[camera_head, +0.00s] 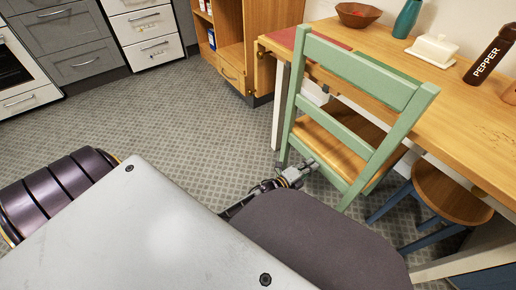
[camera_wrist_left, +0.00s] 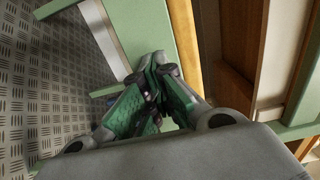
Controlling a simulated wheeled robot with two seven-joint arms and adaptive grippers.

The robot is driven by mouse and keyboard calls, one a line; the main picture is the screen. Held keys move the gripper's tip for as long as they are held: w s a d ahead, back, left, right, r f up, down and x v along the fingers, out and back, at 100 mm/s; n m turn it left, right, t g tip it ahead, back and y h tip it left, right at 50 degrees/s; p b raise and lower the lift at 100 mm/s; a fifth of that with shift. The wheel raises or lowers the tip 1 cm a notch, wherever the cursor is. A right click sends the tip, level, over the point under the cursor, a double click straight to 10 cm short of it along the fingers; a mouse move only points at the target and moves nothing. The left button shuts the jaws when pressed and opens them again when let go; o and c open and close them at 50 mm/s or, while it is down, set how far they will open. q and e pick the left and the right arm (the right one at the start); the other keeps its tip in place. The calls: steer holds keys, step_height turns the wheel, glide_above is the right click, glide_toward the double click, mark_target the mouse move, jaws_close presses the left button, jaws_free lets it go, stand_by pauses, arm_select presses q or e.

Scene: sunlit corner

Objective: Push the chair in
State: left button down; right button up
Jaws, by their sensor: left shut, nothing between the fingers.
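The green chair (camera_head: 362,68) with a wooden seat stands at the wooden table (camera_head: 465,118), its backrest towards me. Part of its seat reaches under the tabletop. My left gripper (camera_head: 305,170) is low behind the chair, close to the rear post at its left. In the left wrist view the left gripper (camera_wrist_left: 157,68) is shut and empty, its fingertips close to the chair's green frame (camera_wrist_left: 150,28) and the edge of the wooden seat (camera_wrist_left: 186,55). I cannot tell whether they touch. My right gripper is not in view.
A wooden stool (camera_head: 447,194) with blue legs stands right of the chair, partly under the table. On the table are a bowl (camera_head: 357,15), a butter dish (camera_head: 432,48) and a pepper bottle (camera_head: 490,56). The patterned floor (camera_head: 190,120) left of the chair is clear.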

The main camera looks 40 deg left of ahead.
arm_select(q)
steer(key=p+v, duration=0.5)
steer(key=v, duration=0.4)
steer(key=shift+s, duration=0.3)
stand_by(0.4)
steer(key=shift+w+a+r, duration=0.1)
steer(key=shift+w+a, duration=0.05)
steer(key=shift+a, duration=0.05)
stand_by(0.4)
